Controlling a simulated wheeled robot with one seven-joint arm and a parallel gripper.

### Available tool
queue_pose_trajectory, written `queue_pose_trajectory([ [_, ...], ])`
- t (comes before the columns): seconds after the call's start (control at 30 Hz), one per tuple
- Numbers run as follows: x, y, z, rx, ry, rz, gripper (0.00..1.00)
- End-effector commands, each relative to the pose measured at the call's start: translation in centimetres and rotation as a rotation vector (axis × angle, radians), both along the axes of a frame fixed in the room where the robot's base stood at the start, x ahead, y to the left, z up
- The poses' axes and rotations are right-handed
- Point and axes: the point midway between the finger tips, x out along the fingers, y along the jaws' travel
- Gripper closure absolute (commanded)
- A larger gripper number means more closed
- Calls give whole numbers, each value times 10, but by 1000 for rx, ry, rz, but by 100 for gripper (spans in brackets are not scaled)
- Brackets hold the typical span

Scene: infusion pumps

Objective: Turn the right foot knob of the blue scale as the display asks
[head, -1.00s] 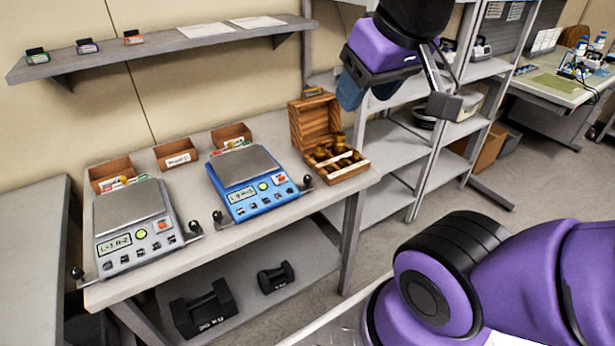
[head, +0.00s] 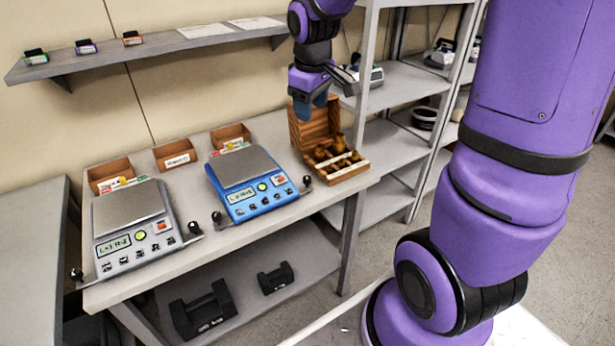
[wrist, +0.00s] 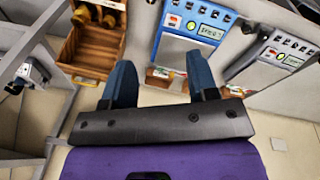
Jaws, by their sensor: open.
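The blue scale (head: 260,207) stands on the grey table in the head view, its small display (head: 241,194) lit but too small to read surely. Its right foot knob (head: 307,181), a dark ball, sticks out at the front right corner. Its left foot knob (head: 217,217) sticks out at the other side. My gripper (head: 314,100) is open and empty, high above the wooden box behind and above the right knob, touching nothing. In the wrist view the blue scale (wrist: 193,28) lies beyond my two open blue fingers (wrist: 160,78).
An open wooden box (head: 340,170) with brass weights stands just right of the blue scale. A grey scale (head: 140,240) with similar knobs stands to its left. Small bins (head: 176,155) line the back. A shelf unit (head: 410,150) stands at the right.

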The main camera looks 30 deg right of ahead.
Motion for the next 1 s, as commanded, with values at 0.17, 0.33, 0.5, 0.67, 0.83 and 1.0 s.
queue_pose_trajectory([
  [0.17, 32, -15, -50, 8, 68, 79, 46],
  [0.33, 56, -28, -100, 26, 120, 156, 46],
  [0.5, 71, -36, -142, 48, 154, 217, 46],
  [0.67, 76, -40, -163, 60, 170, 248, 46],
  [0.83, 78, -40, -174, 62, 172, 256, 46],
  [1.0, 77, -40, -196, 63, 175, 256, 46],
])
